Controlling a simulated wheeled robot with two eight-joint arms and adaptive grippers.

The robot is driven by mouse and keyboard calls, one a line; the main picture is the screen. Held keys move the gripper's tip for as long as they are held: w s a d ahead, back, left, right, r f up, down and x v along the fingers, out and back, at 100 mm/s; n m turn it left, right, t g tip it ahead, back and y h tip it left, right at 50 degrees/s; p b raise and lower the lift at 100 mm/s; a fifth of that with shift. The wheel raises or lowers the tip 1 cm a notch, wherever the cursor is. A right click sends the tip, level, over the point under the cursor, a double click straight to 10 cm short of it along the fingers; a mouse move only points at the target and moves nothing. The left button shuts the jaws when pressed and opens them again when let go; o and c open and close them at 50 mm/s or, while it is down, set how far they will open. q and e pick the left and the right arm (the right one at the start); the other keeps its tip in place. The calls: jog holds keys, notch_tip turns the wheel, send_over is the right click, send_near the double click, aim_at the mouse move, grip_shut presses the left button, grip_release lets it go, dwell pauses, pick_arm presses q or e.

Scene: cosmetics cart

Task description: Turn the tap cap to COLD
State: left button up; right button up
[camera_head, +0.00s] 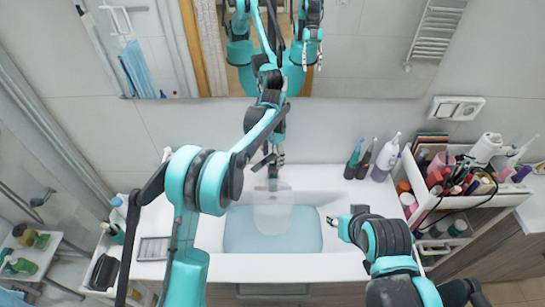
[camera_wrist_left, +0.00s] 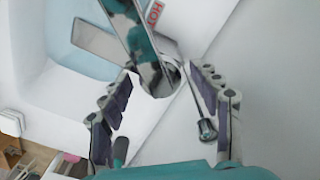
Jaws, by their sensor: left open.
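The chrome tap (camera_wrist_left: 152,78) shows in the left wrist view, with a red HOT label (camera_wrist_left: 155,14) beside it. In the head view the tap (camera_head: 272,180) stands at the back of the washbasin (camera_head: 272,243), partly hidden by my left arm. My left gripper (camera_head: 268,160) is at the tap. In the left wrist view its open fingers lie on either side of the tap's near end; I cannot tell if they touch it. A thin rod with a dark knob (camera_wrist_left: 207,130) is near the right finger. No COLD label shows. My right gripper (camera_head: 340,219) is over the basin's right edge, its opening unclear.
Dark toothbrush-like items (camera_head: 357,160) and a white pump bottle (camera_head: 387,157) stand on the counter right of the tap. A crowded cosmetics cart (camera_head: 455,195) is at the right. A mirror (camera_head: 375,50) is on the wall behind. A soap dish (camera_head: 153,248) lies left of the basin.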

pick_arm(q)
jog(key=shift+w+d, duration=0.15)
jog(key=shift+w, duration=0.05)
jog(key=shift+s, duration=0.1)
grip_shut()
jog(key=shift+f+n, duration=0.1)
jog(key=shift+n, duration=0.2)
jog(key=n+b, duration=0.1)
jog(key=n, duration=0.2)
jog(key=shift+s+n, duration=0.1)
jog(key=shift+n, duration=0.3)
jog(key=n, duration=0.4)
jog(key=shift+b, duration=0.3)
jog(key=n, duration=0.5)
jog(key=shift+d+n+b, duration=0.1)
jog(key=shift+n+b, duration=0.25)
jog(key=shift+n, duration=1.55)
jog(key=shift+s, duration=0.1)
